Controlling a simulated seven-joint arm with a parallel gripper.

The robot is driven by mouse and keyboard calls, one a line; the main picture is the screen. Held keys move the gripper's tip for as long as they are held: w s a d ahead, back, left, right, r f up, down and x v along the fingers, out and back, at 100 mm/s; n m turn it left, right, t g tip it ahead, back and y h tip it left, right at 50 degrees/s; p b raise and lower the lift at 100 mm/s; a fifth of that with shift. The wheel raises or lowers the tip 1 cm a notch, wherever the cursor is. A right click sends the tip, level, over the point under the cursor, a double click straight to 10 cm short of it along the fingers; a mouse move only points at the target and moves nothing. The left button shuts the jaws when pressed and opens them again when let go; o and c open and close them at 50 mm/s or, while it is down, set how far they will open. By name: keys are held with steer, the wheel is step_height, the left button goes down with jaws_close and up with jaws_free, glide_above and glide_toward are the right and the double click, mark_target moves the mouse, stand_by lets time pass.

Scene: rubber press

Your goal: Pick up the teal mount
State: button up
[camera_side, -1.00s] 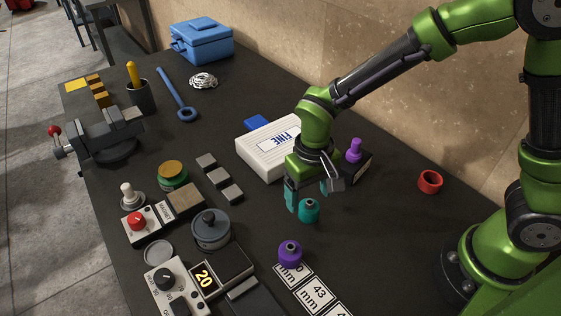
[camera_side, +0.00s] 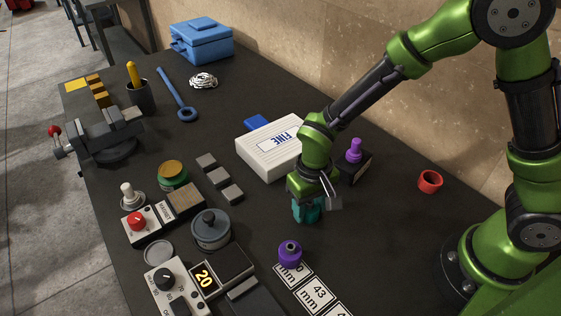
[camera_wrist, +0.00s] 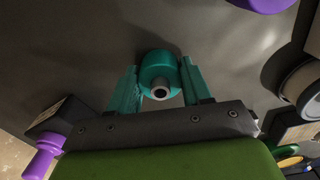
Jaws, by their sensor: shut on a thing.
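The teal mount (camera_wrist: 158,69) is a short round piece with a grey metal stud, seen between my fingers in the wrist view. In the side view the mount is mostly hidden by my teal fingers, low at the table. My gripper (camera_side: 306,212) is down around it, and it also shows in the wrist view (camera_wrist: 160,82) with one finger on each side of the mount. The gripper is shut on the mount. I cannot tell whether the mount still touches the table.
Another purple piece (camera_side: 354,150) is on a dark block behind my gripper. The white FINE box (camera_side: 266,150) is close behind left. A red ring (camera_side: 430,181) lies right, with clear table between.

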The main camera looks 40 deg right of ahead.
steer(key=shift+c, duration=1)
